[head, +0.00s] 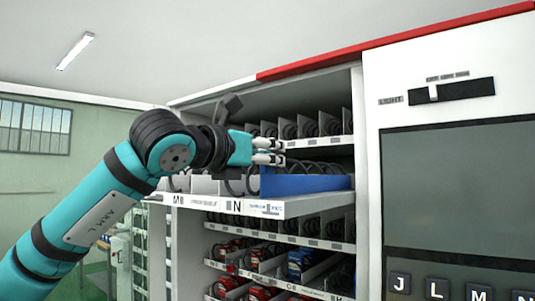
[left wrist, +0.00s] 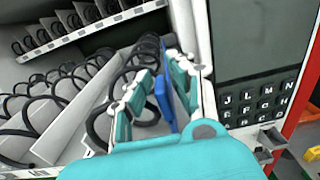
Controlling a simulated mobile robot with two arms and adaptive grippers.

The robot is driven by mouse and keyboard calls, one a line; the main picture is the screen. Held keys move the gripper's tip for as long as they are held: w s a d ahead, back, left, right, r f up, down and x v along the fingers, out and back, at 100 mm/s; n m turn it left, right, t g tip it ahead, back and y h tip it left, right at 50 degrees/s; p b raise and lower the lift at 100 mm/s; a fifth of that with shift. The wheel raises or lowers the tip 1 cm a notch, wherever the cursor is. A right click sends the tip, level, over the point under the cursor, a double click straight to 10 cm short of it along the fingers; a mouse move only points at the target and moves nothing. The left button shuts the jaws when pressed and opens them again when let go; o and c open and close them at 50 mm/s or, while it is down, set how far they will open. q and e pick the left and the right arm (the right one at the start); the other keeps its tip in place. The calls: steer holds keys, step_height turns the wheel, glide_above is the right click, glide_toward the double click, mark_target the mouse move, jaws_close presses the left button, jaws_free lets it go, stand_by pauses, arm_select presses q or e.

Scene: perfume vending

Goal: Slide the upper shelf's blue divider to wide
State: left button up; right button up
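The blue divider (head: 312,183) stands upright on the pulled-out upper shelf (head: 225,205), running back into the machine beside black coils. My left gripper (head: 272,151) is open at the divider's front end, with its fingertips just above the divider in the head view. In the left wrist view, the divider (left wrist: 161,98) shows between the two spread fingers of my left gripper (left wrist: 160,85), with gaps on both sides. I cannot tell how far down the fingers reach beside it. My right gripper is not in view.
Another coil shelf (head: 315,144) is above and behind. Shelves with red and blue packages (head: 300,262) are below. The machine's control panel with a dark screen (head: 460,190) and letter keys borders the shelf on the right.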

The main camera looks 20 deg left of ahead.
arm_select(q)
jaws_close()
